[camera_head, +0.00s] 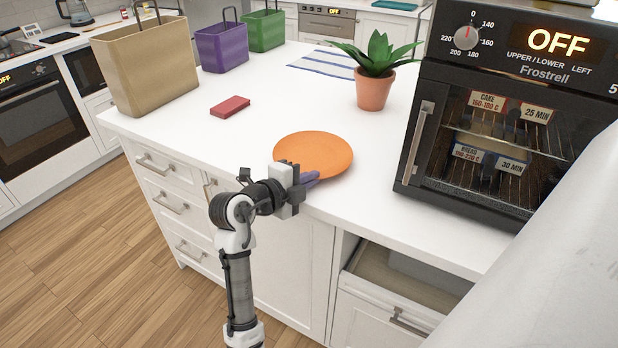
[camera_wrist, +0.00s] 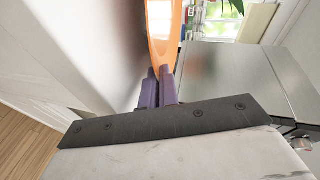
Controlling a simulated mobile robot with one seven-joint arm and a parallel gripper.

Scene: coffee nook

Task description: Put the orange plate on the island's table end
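The orange plate (camera_head: 312,150) is at the front edge of the white island top (camera_head: 225,140), left of the black oven. My gripper (camera_head: 308,178) reaches in from the front edge. In the wrist view, its purple fingers (camera_wrist: 159,88) are close together on the near rim of the plate, which shows edge-on (camera_wrist: 163,30). The fingers cover the gripped part of the rim. I cannot tell whether the plate touches the counter or is slightly above it.
A red block (camera_head: 230,106) lies left of the plate. A potted plant (camera_head: 374,88) and striped cloth (camera_head: 322,64) are behind it. Tan (camera_head: 146,68), purple (camera_head: 222,45) and green (camera_head: 264,30) bags stand at left. The black oven (camera_head: 490,110) blocks the right. An open drawer (camera_head: 400,283) is below.

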